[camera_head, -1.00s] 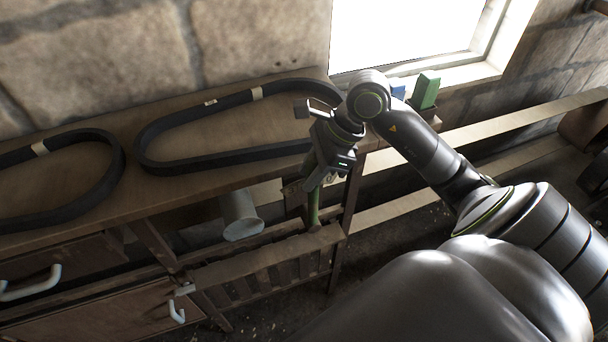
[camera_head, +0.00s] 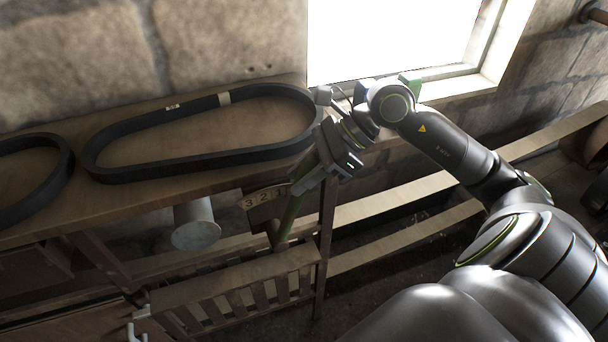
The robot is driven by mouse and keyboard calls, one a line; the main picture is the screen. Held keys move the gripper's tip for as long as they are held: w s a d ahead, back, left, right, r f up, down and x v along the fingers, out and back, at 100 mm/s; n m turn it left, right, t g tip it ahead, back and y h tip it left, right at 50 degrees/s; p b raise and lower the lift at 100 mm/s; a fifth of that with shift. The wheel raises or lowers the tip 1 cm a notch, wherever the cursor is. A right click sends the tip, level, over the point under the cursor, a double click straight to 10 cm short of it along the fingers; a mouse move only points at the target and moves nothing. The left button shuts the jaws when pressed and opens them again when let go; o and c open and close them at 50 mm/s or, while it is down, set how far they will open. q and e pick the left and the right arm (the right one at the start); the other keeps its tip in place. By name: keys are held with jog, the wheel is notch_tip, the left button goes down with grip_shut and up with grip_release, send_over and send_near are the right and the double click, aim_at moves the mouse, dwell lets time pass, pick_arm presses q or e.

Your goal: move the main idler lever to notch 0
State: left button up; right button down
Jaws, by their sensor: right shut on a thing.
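The main idler lever (camera_head: 288,219) is a green bar below the bench top, slanting up and to the right. Beside it is a plate (camera_head: 262,196) with the numbers 3, 2 and 1 readable from left to right. The right end of the plate is hidden behind the lever and my gripper, so I cannot tell which notch the lever is at. My right gripper (camera_head: 300,184) points down and is shut on the lever's upper end. My left gripper is not in view.
A black belt loop (camera_head: 205,177) lies on the wooden bench top (camera_head: 60,218), with part of another belt (camera_head: 58,178) at the left. A grey cylinder (camera_head: 196,222) sits under the bench, left of the lever. A slatted wooden rack (camera_head: 235,285) stands below.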

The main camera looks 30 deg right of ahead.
jog(key=c, duration=1.3)
grip_release()
jog(key=shift+d, duration=0.1)
jog(key=shift+c, duration=0.2)
jog(key=shift+o, duration=1.2)
jog(key=shift+d, duration=0.1)
